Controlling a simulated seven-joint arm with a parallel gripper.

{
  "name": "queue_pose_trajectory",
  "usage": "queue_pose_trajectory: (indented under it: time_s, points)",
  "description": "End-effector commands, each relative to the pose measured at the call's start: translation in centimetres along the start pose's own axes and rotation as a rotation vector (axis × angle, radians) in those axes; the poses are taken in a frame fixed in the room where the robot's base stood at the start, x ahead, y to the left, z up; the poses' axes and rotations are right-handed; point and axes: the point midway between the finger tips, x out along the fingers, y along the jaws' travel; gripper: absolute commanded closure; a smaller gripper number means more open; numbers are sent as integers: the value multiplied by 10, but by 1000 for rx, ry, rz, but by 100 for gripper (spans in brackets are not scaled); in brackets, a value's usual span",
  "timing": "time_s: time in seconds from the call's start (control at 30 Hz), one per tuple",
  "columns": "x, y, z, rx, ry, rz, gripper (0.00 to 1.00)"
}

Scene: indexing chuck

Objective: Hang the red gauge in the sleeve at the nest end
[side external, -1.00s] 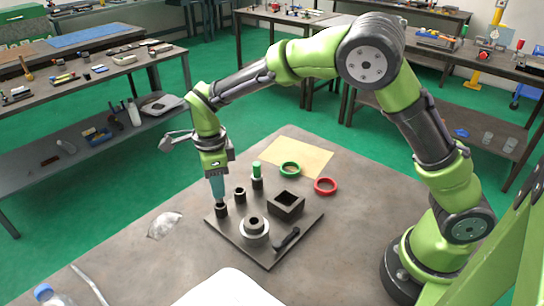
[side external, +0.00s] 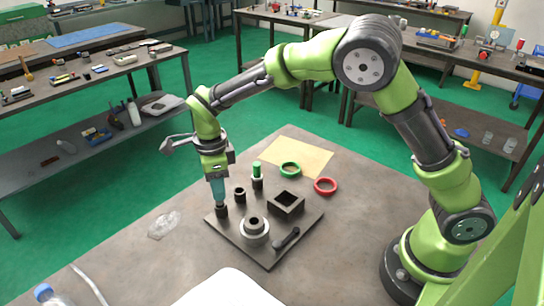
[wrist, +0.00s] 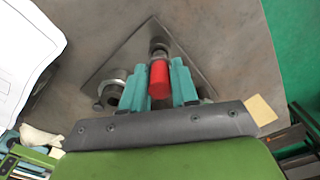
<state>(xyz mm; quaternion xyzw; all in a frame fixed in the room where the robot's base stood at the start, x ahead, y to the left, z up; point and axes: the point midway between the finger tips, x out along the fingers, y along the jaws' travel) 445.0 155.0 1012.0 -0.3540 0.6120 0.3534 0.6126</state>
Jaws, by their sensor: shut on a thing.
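My gripper (side external: 220,205) points down at the front-left sleeve (side external: 221,212) of a row on the dark plate (side external: 268,258). In the wrist view its teal fingers (wrist: 160,85) are shut on the red gauge (wrist: 159,80). A grey round part shows just beyond the red; I cannot tell whether it is gauge or sleeve. The fingertips are at or just above the sleeve mouth in the side view, where the gauge is hidden. The middle sleeve (side external: 240,195) looks empty. The far sleeve (side external: 257,184) holds a green gauge (side external: 257,169). The square nest (side external: 286,204) stands to the right.
A round chuck (side external: 254,231) and a dark lever (side external: 287,240) sit on the plate's front part. A green ring (side external: 290,169) and a red ring (side external: 325,186) lie behind it. A crumpled clear wrap (side external: 164,225) lies left of the plate on the bare table.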

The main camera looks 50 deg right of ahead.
Motion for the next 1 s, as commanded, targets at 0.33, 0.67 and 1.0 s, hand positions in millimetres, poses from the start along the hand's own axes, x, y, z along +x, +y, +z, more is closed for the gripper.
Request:
queue_pose_trajectory:
  time_s: [0.33,0.67,1.0]
  points:
    - [4,0,0,0,1,0,100]
    - [11,0,0,1,0,1,100]
    - [18,0,0,0,0,0,100]
